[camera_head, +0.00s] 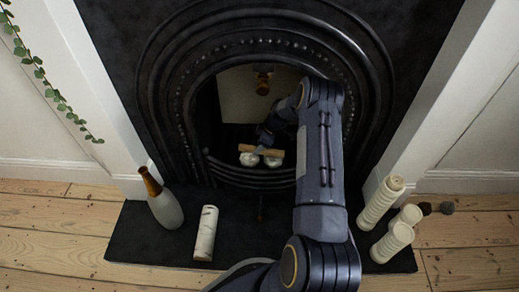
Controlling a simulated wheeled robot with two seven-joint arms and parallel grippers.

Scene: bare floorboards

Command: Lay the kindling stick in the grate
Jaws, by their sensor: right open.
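The kindling stick (276,153) is a short, light brown bar. It lies crosswise in the black grate (225,172), inside the fireplace opening, above two whitish rounded lumps (248,159). My right arm reaches in from the lower right. My right gripper (262,148) is open at the middle of the stick, with its fingers over or around it. Whether the fingers touch the stick is too small to tell. What the stick rests on is partly hidden. My left gripper is not in view.
Ribbed white pillars (380,203) stand at right, beside my arm. The black arched surround (178,95) borders the opening. A vine hangs at upper left.

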